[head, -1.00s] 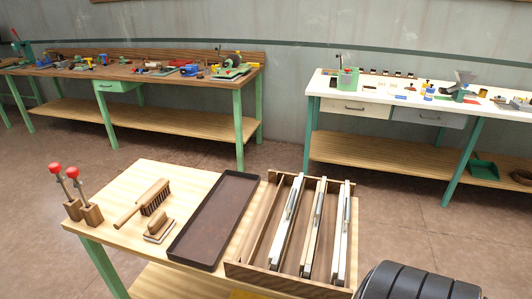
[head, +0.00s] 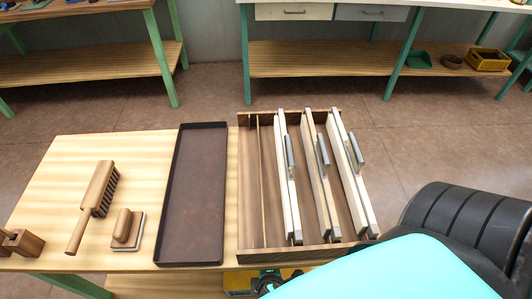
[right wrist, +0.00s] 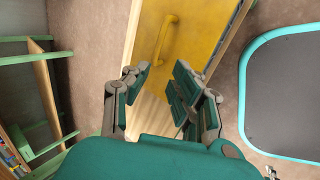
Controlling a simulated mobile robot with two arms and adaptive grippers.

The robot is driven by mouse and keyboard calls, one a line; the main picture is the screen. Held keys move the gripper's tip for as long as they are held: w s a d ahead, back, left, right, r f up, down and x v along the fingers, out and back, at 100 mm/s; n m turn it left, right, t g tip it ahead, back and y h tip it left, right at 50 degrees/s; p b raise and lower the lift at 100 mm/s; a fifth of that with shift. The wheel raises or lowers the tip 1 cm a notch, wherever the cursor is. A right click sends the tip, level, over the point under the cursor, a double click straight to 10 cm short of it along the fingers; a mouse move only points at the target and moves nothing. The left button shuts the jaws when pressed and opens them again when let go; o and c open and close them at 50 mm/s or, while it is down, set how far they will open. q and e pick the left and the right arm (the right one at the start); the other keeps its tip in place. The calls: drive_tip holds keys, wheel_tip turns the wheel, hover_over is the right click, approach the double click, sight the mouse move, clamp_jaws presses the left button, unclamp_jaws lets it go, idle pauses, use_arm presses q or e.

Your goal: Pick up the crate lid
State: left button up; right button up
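The crate lid appears to be the flat yellow panel with a raised yellow bar handle (right wrist: 165,42) in the right wrist view. In the head view only a yellow sliver (head: 238,283) shows, low behind the near table edge; the tabletop hides the rest. My right gripper (right wrist: 164,88) is open and empty, its fingers apart and pointing toward the handle, with a visible gap to it. In the head view part of the right gripper (head: 268,282) shows just below the table's front edge. My left gripper is not in view.
On the wooden table (head: 90,150) stand a dark tray (head: 190,195), a wooden rack (head: 248,180) with several pale handled panels, a brush (head: 98,195) and a handled block (head: 126,228). The tabletop overhangs the yellow panel. A white bench (head: 225,0) stands behind.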

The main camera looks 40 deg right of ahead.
drive_tip(key=b+x, duration=0.2)
drive_tip(key=x, duration=0.9)
drive_tip(key=shift+d+r, duration=0.1)
drive_tip(key=shift+d, duration=0.1)
drive_tip(key=shift+x, duration=0.95)
drive_tip(key=b+x, duration=0.1)
drive_tip(key=x, duration=0.1)
drive_tip(key=shift+w+f, duration=0.15)
drive_tip(key=shift+f, duration=0.2)
drive_tip(key=shift+w+d+f, duration=0.15)
drive_tip(key=shift+w+f, duration=0.05)
drive_tip(key=shift+f, duration=0.15)
drive_tip(key=shift+w+f, duration=0.1)
clamp_jaws()
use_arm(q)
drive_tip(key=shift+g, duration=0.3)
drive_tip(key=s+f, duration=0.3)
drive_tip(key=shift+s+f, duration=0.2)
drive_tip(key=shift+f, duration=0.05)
